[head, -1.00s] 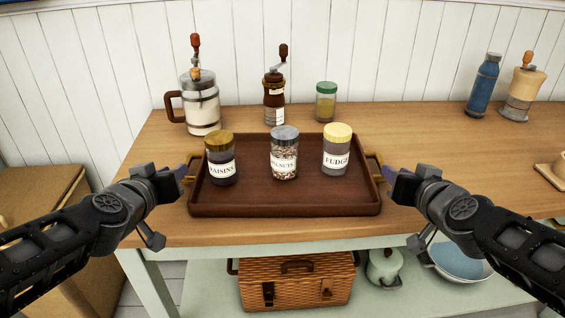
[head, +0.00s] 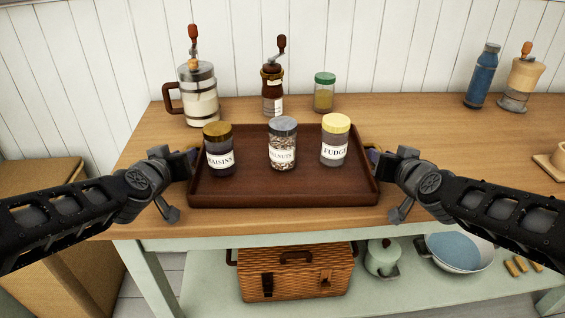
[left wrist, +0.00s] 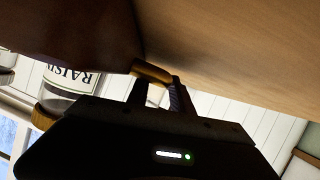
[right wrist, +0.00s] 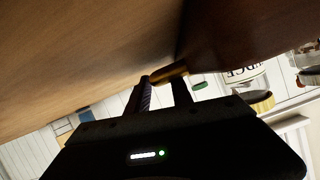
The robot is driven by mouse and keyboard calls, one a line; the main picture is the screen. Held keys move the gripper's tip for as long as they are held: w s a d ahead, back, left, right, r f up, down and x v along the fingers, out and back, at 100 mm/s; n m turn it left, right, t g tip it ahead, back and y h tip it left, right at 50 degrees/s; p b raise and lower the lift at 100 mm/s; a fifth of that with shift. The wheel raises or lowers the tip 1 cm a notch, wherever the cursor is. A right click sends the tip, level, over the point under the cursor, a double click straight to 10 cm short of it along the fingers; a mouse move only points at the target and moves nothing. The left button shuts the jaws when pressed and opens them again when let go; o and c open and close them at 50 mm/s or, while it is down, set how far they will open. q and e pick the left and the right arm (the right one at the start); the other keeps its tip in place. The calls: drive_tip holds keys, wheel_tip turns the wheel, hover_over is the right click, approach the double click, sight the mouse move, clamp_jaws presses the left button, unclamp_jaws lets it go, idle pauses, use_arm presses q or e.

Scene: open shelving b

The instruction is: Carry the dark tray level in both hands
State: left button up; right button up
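The dark brown tray (head: 285,198) lies flat on the wooden counter. It carries three jars: raisins (head: 219,160) at left, walnuts (head: 283,155) in the middle and fudge (head: 334,152) at right. My left gripper (head: 190,160) is at the tray's left end. In the left wrist view its fingers stand apart, with the brass handle (left wrist: 152,72) across their tips. My right gripper (head: 376,157) is at the right end. In the right wrist view its fingers are also apart at the other brass handle (right wrist: 168,73). The handles are mostly hidden by the grippers in the head view.
Behind the tray stand a large handled grinder (head: 200,98), a brown mill (head: 272,92) and a green-lidded jar (head: 324,95). A blue bottle (head: 482,77) and a cream mill (head: 521,82) stand at back right. A wicker basket (head: 296,275) sits below.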

use_arm(q)
drive_tip(key=shift+w+f, duration=0.15)
drive_tip(key=shift+w, duration=0.25)
use_arm(e)
drive_tip(key=shift+w+f, duration=0.15)
drive_tip(key=shift+w, duration=0.25)
use_arm(q)
drive_tip(key=shift+c, duration=0.2)
use_arm(e)
drive_tip(key=shift+c, duration=0.2)
use_arm(q)
clamp_jaws()
use_arm(e)
clamp_jaws()
use_arm(q)
drive_tip(key=shift+r, duration=0.25)
use_arm(e)
drive_tip(key=shift+r, duration=0.3)
